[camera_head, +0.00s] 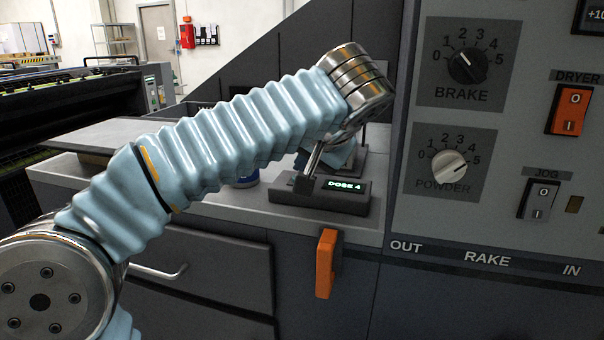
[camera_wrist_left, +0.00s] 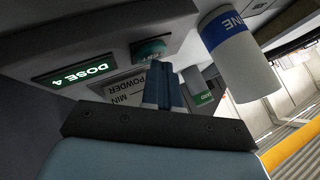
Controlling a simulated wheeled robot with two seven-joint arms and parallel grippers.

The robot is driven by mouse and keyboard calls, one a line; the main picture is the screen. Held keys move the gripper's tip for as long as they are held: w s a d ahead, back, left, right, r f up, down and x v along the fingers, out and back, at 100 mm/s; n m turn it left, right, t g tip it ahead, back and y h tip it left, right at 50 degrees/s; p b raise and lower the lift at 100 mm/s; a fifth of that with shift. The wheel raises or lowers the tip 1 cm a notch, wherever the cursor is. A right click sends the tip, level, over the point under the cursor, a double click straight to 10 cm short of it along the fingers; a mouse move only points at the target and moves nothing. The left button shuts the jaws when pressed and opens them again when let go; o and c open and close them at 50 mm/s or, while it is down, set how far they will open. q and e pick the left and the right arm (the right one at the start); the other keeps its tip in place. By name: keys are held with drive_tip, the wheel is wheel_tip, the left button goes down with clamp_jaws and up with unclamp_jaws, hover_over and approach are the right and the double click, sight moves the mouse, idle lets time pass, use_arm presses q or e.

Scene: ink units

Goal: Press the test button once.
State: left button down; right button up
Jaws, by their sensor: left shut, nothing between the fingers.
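A dark box with a lit "DOSE 4" display (camera_head: 344,184) stands on the grey ledge; the display also shows in the left wrist view (camera_wrist_left: 86,73). The button is hidden there. My right gripper is out of view.
A white cylinder with a blue band (camera_wrist_left: 226,38) stands close beside the fingers. A "MIN POWDER" label (camera_wrist_left: 128,92) is near the button. An orange handle (camera_head: 326,264) hangs below the ledge. At right, the panel carries a brake knob (camera_head: 467,66), powder knob (camera_head: 449,167) and dryer switch (camera_head: 569,110).

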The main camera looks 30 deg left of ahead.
use_arm(q)
drive_tip(key=shift+r+p, duration=0.35)
drive_tip(key=shift+r, duration=0.2)
wheel_tip(320, 180, up, 3)
drive_tip(key=shift+f+p, duration=0.2)
drive_tip(key=shift+p, duration=0.75)
drive_tip(key=shift+r, duration=1.25)
